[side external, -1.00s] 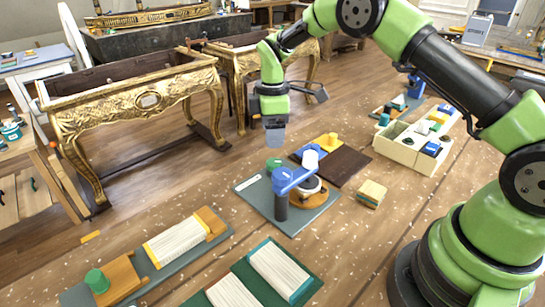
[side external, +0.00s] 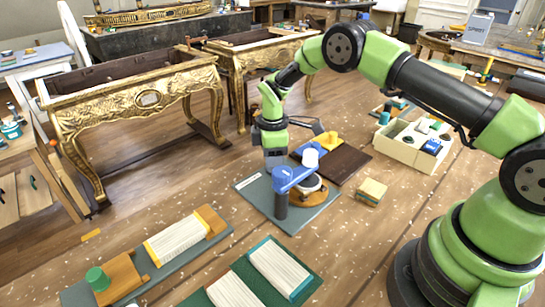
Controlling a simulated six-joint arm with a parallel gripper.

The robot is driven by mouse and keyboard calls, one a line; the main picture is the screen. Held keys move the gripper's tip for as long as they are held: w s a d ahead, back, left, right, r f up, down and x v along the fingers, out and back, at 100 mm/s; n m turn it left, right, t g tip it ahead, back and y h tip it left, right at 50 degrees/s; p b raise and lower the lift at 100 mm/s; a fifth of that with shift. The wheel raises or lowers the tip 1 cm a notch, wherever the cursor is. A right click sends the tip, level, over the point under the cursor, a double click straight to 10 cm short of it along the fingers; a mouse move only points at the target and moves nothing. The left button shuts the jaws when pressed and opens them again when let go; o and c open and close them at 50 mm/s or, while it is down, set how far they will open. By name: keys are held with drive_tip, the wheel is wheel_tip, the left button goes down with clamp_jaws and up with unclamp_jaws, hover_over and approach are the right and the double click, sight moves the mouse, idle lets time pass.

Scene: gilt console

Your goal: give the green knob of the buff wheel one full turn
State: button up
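The device with a blue arm (side external: 291,178) and a dark post (side external: 281,206) stands on a grey-blue board (side external: 256,197). My gripper (side external: 274,164) points down at the board's back-left part, just behind the blue arm. It covers the place of the green knob seen there earlier, so the knob is hidden. I cannot tell whether the fingers touch it or are closed.
A dark brown panel (side external: 345,164) and a yellow piece (side external: 326,144) lie behind the device. A small stacked block (side external: 371,191) is to the right. A cream divided box (side external: 410,147) stands farther right. Boards with ribbed white pads (side external: 177,240) lie in front.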

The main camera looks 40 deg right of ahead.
drive_tip(key=shift+c, duration=0.8)
drive_tip(key=shift+m, duration=0.4)
drive_tip(key=shift+w+m, duration=0.1)
drive_tip(key=shift+m, duration=2.6)
drive_tip(key=o, duration=0.9)
drive_tip(key=shift+o, duration=0.2)
wheel_tip(320, 180, up, 10)
